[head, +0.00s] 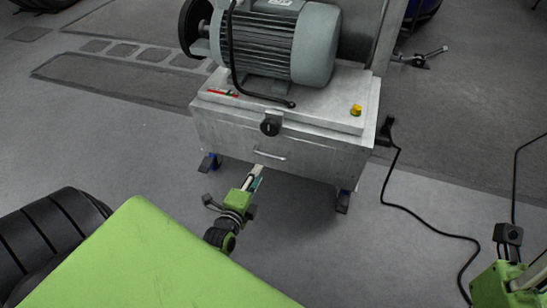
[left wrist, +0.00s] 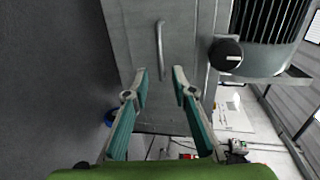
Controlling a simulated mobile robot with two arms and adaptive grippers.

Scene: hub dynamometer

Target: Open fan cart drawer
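The grey metal fan cart (head: 215,135) stands ahead, with a drawer (head: 315,155) in its front face. The drawer looks shut. Its thin bar handle (head: 270,155) is near the middle of the front and also shows in the left wrist view (left wrist: 160,50). My left gripper (head: 257,176) is just below and in front of the handle. In the left wrist view, its two teal-backed fingers (left wrist: 160,74) are apart, with the handle ahead of the gap. Nothing is between them. Part of my right arm (head: 497,285) shows at the lower right; its fingertips do not show.
A large grey motor (head: 285,40) sits on the cart. A black round knob (head: 270,127) is above the handle, and a yellow button (head: 356,110) is on top. A black cable (head: 425,222) runs across the floor on the right. The floor before the cart is clear.

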